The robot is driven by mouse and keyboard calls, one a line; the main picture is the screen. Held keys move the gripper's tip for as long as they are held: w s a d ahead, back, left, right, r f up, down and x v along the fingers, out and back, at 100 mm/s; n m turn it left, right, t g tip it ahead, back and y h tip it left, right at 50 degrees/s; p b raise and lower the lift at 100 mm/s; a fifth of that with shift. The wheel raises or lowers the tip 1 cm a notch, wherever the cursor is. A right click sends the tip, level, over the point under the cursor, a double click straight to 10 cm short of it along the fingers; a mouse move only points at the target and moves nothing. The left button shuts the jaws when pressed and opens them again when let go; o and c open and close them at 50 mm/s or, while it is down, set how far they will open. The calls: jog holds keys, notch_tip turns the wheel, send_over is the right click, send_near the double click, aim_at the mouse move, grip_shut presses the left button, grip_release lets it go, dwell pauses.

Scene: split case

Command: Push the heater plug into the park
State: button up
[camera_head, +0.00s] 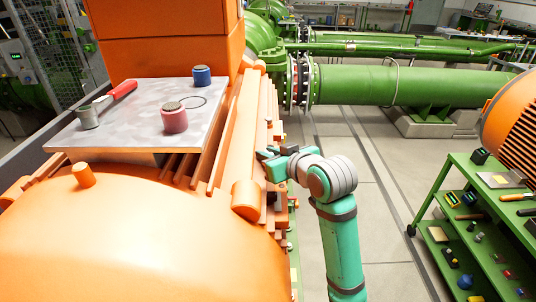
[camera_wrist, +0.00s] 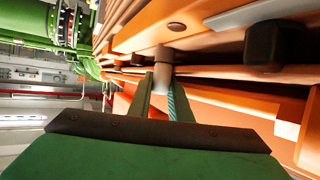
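My gripper (camera_head: 268,153) is beside the right flank of the orange casing (camera_head: 150,235), below its split flange. I cannot tell which part is the park.
A grey plate (camera_head: 130,125) on the casing holds a red cylinder (camera_head: 174,118), a blue cylinder (camera_head: 202,75), a grey cylinder (camera_head: 88,117) and a red-handled tool (camera_head: 122,89). A green trolley (camera_head: 452,195) stands right. Clear floor (camera_head: 375,150) lies between.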

jog(key=o, duration=0.4)
jog(key=shift+o, duration=0.2)
jog(key=v, duration=1)
jog(key=shift+s+d, duration=0.3)
